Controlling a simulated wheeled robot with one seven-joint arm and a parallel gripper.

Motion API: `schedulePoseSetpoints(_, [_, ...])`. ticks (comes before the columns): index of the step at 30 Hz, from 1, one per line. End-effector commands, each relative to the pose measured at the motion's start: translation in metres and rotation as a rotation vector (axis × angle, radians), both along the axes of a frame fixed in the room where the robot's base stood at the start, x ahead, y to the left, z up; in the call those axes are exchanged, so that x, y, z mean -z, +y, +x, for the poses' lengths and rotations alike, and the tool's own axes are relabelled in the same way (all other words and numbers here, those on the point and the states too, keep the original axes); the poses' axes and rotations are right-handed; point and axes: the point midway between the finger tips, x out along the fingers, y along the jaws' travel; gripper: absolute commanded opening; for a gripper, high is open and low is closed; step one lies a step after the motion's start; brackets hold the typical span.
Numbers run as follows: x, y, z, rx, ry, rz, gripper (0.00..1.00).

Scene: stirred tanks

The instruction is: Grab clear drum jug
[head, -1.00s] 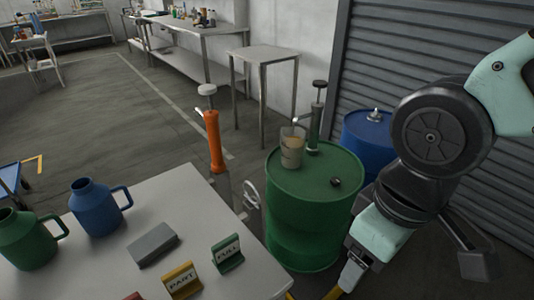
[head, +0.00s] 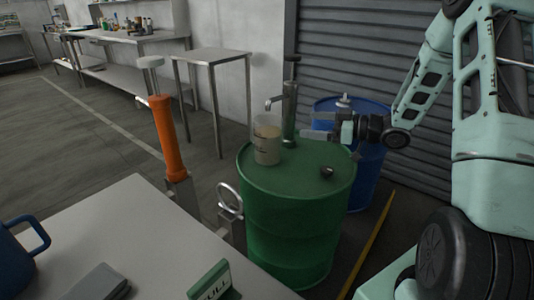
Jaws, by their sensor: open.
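The clear drum jug (head: 267,143) stands upright on top of the green drum (head: 290,215), near its back left, below the spout of a drum pump (head: 289,112). It looks see-through with cloudy, tan contents. My gripper (head: 308,127) is at the right of the jug, pointing left toward it, with its fingers open. Its fingertips are close to the pump and look apart from the jug. Nothing shows between the fingers. The exact depth gap to the jug is hard to tell.
A dark cap (head: 327,171) sits on the green drum top. A blue drum (head: 364,185) stands behind right, by the shutter. An orange pump (head: 166,138) stands at left. A white table (head: 130,230) with a green FULL sign (head: 214,283) and a blue jug (head: 18,262) is in front.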

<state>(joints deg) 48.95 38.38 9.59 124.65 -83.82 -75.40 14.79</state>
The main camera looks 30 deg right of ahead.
Motion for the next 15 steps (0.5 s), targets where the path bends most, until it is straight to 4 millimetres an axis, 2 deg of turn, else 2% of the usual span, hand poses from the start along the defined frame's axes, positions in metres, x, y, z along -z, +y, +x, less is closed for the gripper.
schedulePoseSetpoints(1, [0.006, -0.01, -0.01, -0.016, -0.022, 0.035, 0.96])
schedulePoseSetpoints(3, [0.005, -0.016, -0.02, -0.042, -0.045, 0.068, 0.96])
schedulePoseSetpoints(6, [0.004, -0.016, -0.023, -0.064, -0.061, 0.093, 0.96])
schedulePoseSetpoints(8, [0.004, -0.011, -0.019, -0.069, -0.065, 0.098, 0.96])
schedulePoseSetpoints(15, [0.004, 0.022, 0.017, -0.07, -0.064, 0.096, 0.96])
